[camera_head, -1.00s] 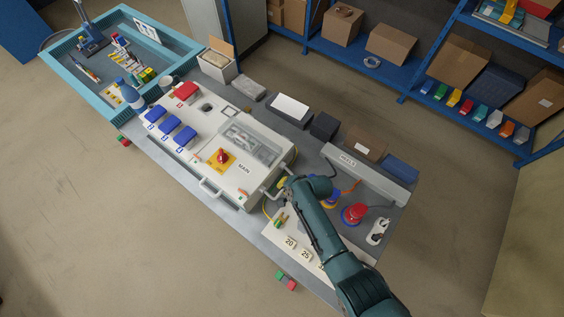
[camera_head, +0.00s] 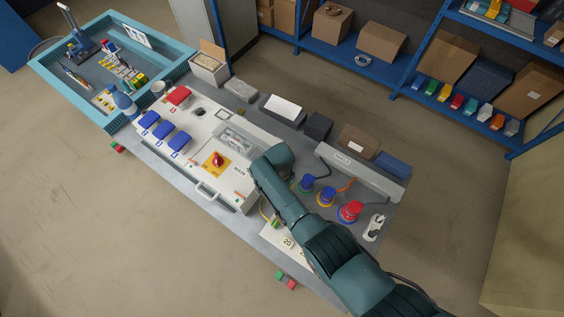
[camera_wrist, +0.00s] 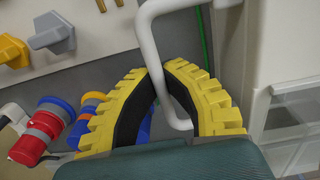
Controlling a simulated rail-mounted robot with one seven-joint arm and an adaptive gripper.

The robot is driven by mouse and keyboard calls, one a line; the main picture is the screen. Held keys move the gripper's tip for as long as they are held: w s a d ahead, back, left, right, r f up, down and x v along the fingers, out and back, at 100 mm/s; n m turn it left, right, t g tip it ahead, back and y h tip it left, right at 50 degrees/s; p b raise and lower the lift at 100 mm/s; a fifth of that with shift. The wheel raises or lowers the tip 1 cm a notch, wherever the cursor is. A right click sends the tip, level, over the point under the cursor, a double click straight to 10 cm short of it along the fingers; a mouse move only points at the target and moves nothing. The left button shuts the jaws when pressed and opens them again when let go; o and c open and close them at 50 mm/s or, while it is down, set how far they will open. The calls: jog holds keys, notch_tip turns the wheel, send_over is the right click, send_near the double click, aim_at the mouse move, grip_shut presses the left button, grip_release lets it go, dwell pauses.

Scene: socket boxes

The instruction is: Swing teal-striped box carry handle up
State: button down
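The white box (camera_head: 238,190) with the yellow MAIN switch plate stands in the middle of the bench. No teal stripe is clear on it. In the wrist view, a pale box wall (camera_wrist: 282,50) fills the right side, and a white bent carry handle (camera_wrist: 147,38) comes off it. My gripper (camera_wrist: 157,72) has its yellow, black-padded fingertips closed in on either side of the handle's bar, which runs down between them. The fingers spread apart lower down. In the head view, my arm covers the gripper and this handle.
Another white handle (camera_head: 207,194) juts from the box's front side. A number card (camera_head: 280,238) lies near the front edge.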

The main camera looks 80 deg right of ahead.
dwell(0.3)
jog(key=c, duration=1.1)
grip_release()
jog(key=shift+r, duration=0.1)
jog(key=r, duration=1.2)
jog(key=shift+w, duration=0.2)
